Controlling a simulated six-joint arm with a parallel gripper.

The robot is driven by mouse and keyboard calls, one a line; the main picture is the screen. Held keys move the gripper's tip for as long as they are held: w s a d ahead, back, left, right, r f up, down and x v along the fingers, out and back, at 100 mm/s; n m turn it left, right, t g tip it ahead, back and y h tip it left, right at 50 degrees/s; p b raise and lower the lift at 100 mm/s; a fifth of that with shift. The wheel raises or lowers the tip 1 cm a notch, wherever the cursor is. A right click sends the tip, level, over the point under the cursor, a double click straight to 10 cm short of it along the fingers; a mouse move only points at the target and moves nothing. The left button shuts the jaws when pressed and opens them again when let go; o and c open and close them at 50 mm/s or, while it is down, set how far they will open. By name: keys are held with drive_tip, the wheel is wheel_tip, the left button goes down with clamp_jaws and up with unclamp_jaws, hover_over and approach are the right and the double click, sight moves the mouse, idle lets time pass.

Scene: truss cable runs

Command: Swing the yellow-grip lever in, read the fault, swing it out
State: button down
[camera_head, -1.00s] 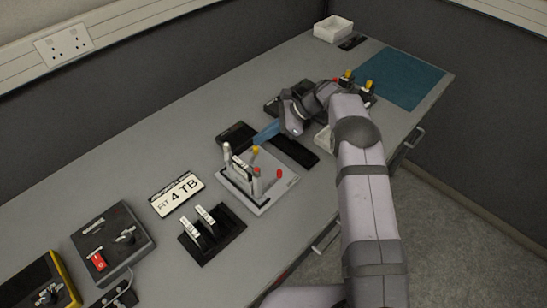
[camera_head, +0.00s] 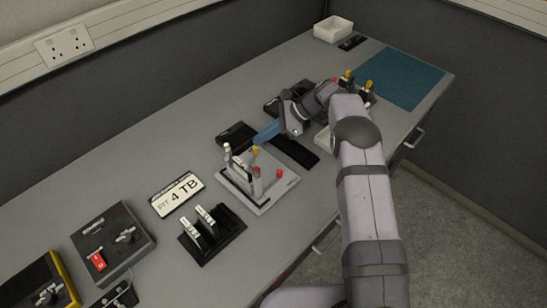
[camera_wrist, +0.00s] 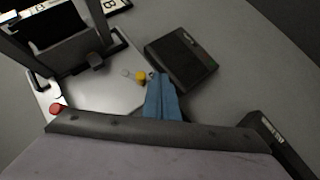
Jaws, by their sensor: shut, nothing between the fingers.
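The yellow-grip lever (camera_head: 256,150) stands on a light grey plate (camera_head: 283,184) with an upright frame, near the middle of the bench. Its yellow grip also shows in the wrist view (camera_wrist: 140,77), seen from above. My gripper (camera_head: 258,138) has blue fingers, shut and empty, just behind the yellow grip in the head view. In the wrist view the fingertips (camera_wrist: 155,75) are just right of the grip, very close; I cannot tell whether they touch. A red knob (camera_head: 279,173) is on the same plate. I cannot make out any fault reading.
A dark box (camera_wrist: 181,58) lies just beyond my fingertips. A grey control box (camera_head: 113,241) sits further left. A blue mat (camera_head: 401,77) lies far right.

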drive_tip(key=shift+s, duration=0.15)
drive_tip(key=shift+s+a+r+p, duration=0.1)
drive_tip(key=shift+s+a+p, duration=0.05)
drive_tip(key=shift+s+p, duration=0.25)
drive_tip(key=shift+s+a, duration=0.1)
drive_tip(key=shift+s, duration=0.1)
drive_tip(key=shift+s+f, duration=0.1)
drive_tip(key=shift+f, duration=0.1)
drive_tip(key=b+v, duration=0.1)
drive_tip(key=v, duration=0.6)
drive_tip(key=shift+r+b, duration=0.25)
drive_tip(key=shift+b, duration=0.05)
idle(0.5)
